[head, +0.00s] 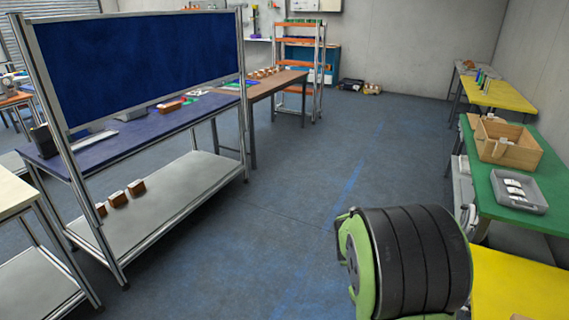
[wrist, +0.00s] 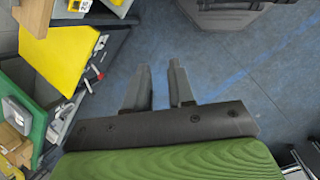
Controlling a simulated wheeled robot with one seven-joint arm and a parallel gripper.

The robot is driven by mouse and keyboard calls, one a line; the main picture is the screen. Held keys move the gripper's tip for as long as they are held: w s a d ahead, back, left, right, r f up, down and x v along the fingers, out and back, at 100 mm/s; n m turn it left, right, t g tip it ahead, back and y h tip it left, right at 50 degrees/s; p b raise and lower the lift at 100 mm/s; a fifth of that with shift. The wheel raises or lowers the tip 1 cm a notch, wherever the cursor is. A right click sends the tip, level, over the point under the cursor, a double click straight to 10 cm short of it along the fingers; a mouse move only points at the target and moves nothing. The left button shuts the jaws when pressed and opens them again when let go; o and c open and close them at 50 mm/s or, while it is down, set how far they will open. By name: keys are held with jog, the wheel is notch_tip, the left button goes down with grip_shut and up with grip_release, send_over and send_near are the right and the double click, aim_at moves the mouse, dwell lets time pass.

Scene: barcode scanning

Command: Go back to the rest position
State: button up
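My gripper (wrist: 160,72) shows in the wrist view with its two dark fingers apart. Bare blue floor shows in the gap between them, and nothing is held. The gripper itself does not show in the head view. There, a thick black and green part of my arm (head: 415,262) rises at the lower right, beside the tables on the right.
On the right, a green table (head: 548,212) holds a wooden crate (head: 528,158) and a grey tray (head: 538,204). A yellow table (head: 520,285) is nearer. On the left stands a workbench (head: 185,118) with a blue panel (head: 145,62). The floor (head: 285,215) between is clear.

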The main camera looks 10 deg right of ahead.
jog(key=s+a+r+t+y, duration=0.1)
jog(key=s+a+r+t, duration=0.3)
jog(key=a+r, duration=0.3)
jog(key=s+a+r+m+t+y+p, duration=0.1)
jog(key=s+a+r+t+y, duration=0.1)
jog(key=s+a+r+t, duration=0.2)
jog(key=s+a+r, duration=0.1)
jog(key=a+r, duration=0.2)
jog(key=r, duration=0.1)
jog(key=shift+s+a+m, duration=0.2)
jog(key=shift+s+m, duration=0.05)
jog(key=shift+m, duration=0.05)
